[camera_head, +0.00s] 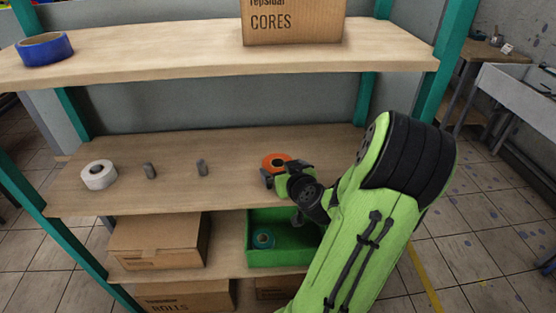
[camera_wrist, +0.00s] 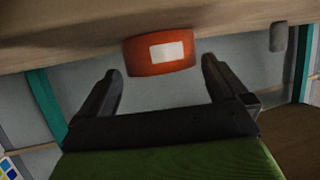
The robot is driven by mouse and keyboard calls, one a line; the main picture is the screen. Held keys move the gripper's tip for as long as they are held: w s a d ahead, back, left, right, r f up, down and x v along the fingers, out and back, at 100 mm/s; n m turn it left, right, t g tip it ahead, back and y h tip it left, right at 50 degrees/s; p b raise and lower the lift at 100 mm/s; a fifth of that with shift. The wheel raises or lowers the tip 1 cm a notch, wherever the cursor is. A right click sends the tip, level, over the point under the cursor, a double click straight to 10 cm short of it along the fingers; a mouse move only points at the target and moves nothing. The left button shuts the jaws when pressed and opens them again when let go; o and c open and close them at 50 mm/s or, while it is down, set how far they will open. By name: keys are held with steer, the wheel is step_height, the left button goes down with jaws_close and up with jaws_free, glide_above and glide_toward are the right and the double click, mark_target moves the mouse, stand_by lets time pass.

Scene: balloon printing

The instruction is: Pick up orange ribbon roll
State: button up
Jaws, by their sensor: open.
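The orange ribbon roll (camera_head: 276,161) lies on the middle shelf board (camera_head: 225,190), right of centre in the head view. In the wrist view the roll (camera_wrist: 160,54) shows its orange side with a white label, just ahead of the fingertips. My gripper (camera_head: 284,176) is at the near side of the roll, with its fingers spread. In the wrist view my gripper (camera_wrist: 160,80) is open and empty, one finger to each side of the roll's width. The roll appears apart from both fingers. The gripper hides part of the roll in the head view.
Below stand a cardboard box (camera_head: 160,242) and a green bin (camera_head: 284,257) holding a teal roll (camera_head: 263,238). The upper shelf (camera_head: 180,66) holds a blue roll (camera_head: 44,49) and a carton (camera_head: 292,22).

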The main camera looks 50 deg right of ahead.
mark_target(276, 163)
steer(key=x, duration=0.5)
steer(key=shift+w+p, duration=0.2)
steer(key=shift+p, duration=0.15)
steer(key=shift+s, duration=0.1)
steer(key=shift+c, duration=0.8)
steer(key=c, duration=0.6)
step_height(276, 163, up, 10)
steer(key=p, duration=0.2)
steer(key=shift+p, duration=0.35)
steer(key=shift+c, duration=0.2)
